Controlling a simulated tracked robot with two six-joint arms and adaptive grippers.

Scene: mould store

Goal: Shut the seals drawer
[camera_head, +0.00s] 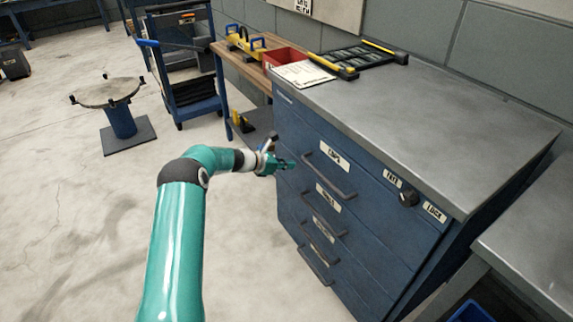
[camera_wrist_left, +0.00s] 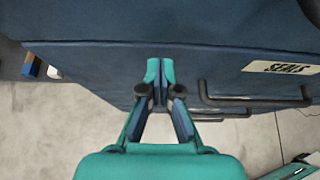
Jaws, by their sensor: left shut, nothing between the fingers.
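The seals drawer (camera_wrist_left: 220,65) has a dark blue front with a cream label reading SEALS at the right of the left wrist view, and a dark bar handle (camera_wrist_left: 255,101) below the label. In the head view the drawer labels are too blurred to tell surely which is the seals drawer, and the fronts look nearly flush. My left gripper (camera_head: 291,164) is shut and empty. It is at the left end of the cabinet's upper drawer fronts, left of the handles. In the left wrist view its fingertips (camera_wrist_left: 160,70) are close to the blue front; contact cannot be told.
The blue cabinet (camera_head: 470,125) has a grey top carrying a black and yellow rack (camera_head: 362,58). A red bin (camera_head: 283,57) stands on the wooden bench behind. A blue trolley (camera_head: 190,95) and a round stand (camera_head: 108,93) are at the back left. Floor left of the cabinet is clear.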

